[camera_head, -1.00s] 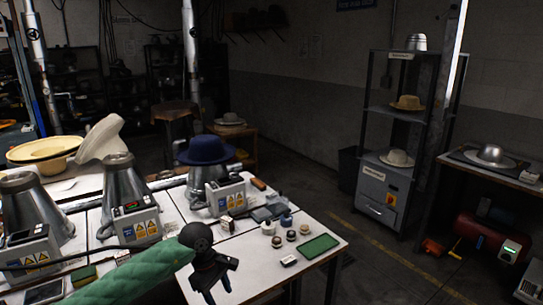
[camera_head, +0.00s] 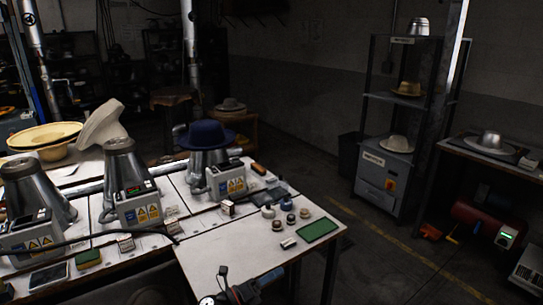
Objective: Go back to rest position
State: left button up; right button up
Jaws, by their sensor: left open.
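My left gripper (camera_head: 235,288) shows only in part at the bottom edge of the head view, dark and low in front of the white worktable (camera_head: 225,250). It is open, and I see nothing held in it. Most of its arm is out of the picture. My right gripper is not in view. A blue felt hat (camera_head: 207,134) sits on the far metal press (camera_head: 212,165). A pale hat (camera_head: 101,124) rests tilted by the middle press (camera_head: 124,170).
Small pots, a green mat (camera_head: 318,229) and small boxes stand on the table's right part. A cable (camera_head: 75,240) runs across the table. A shelf rack (camera_head: 395,100) with hats stands at right. The floor (camera_head: 385,265) between is mostly clear.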

pick_arm(q)
jog(key=a+f+n+t+y, duration=0.3)
jog(key=a+f+n+y, duration=0.2)
jog(key=f+n, duration=0.3)
jog(key=a+f+n+t+y, duration=0.35)
jog(key=f+n+y, duration=0.25)
jog(key=n, duration=0.4)
jog(key=s+a+f+n+g+y, duration=0.2)
jog(key=s+a+f+n+y, duration=0.15)
jog(key=f, duration=0.35)
jog(key=s+a+f+n+g+y, duration=0.25)
jog(key=s+f+n, duration=0.2)
jog(key=f, duration=0.35)
jog(key=s+a+f+n+g, duration=0.1)
jog(key=s+f+n+g, duration=0.2)
jog(key=s+f, duration=0.3)
jog(key=s+f+n+g, duration=0.3)
jog(key=s+f, duration=0.3)
jog(key=s, duration=0.7)
jog(key=s+a+f+n+g, duration=0.1)
jog(key=s+f+n+g, duration=0.2)
jog(key=s, duration=0.7)
notch_tip(320, 180, down, 4)
jog(key=shift+s+a+r+g, duration=0.15)
jog(key=shift+a+r+g, duration=0.15)
jog(key=shift+g, duration=0.7)
